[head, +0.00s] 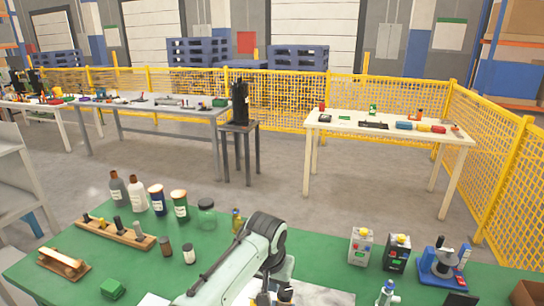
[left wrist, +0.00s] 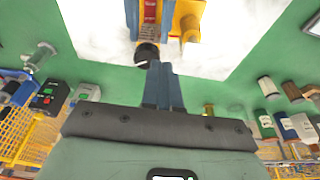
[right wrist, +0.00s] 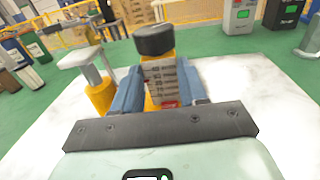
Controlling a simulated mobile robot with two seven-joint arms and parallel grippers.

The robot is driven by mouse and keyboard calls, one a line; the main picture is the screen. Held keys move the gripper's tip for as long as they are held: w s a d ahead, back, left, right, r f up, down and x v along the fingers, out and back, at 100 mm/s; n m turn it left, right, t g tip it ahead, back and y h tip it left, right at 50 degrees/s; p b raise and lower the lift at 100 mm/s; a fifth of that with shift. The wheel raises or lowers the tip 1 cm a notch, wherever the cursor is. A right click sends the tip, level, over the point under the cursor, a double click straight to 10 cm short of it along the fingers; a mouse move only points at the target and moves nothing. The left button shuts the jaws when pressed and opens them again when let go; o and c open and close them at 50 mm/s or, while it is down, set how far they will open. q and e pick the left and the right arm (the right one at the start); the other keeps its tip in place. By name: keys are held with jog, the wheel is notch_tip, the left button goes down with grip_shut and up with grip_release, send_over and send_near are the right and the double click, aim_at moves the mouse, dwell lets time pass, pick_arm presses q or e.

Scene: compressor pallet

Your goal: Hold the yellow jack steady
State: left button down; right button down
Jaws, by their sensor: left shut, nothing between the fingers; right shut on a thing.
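The yellow jack (right wrist: 164,80) stands in front of my right gripper (right wrist: 160,92), with a black knob on top and a printed scale on its face. The right gripper's blue fingers are shut on it from both sides. The black knob (left wrist: 147,53) also shows in the left wrist view, close to the tips of my left gripper (left wrist: 163,66). The left gripper is shut and empty; whether it touches the knob I cannot tell. A yellow cylinder (right wrist: 100,96) with a grey stem and plate stands beside the jack. In the head view the left arm largely hides the jack.
A pale sheet (right wrist: 235,125) lies under the jack on the green table (head: 70,240). Bottles and jars (head: 157,200) and a wooden rack (head: 115,232) stand at the left. Two small boxed instruments (head: 361,246) and a blue device (head: 441,264) stand at the right.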

aim_at(282, 299)
pick_arm(q)
jog(key=shift+s+d+f, duration=0.1)
jog(key=shift+d+f, duration=0.35)
jog(key=shift+f, duration=0.55)
jog(key=shift+s+d+f, duration=0.1)
jog(key=shift+d+f, duration=0.35)
jog(key=shift+f, duration=0.6)
jog(key=shift+d+f, duration=0.45)
jog(key=shift+f, duration=0.55)
jog(key=shift+w+a, duration=0.15)
jog(key=shift+a, duration=0.15)
jog(key=shift+w+a, duration=0.25)
jog(key=shift+a, duration=0.3)
jog(key=shift+a+r, duration=0.1)
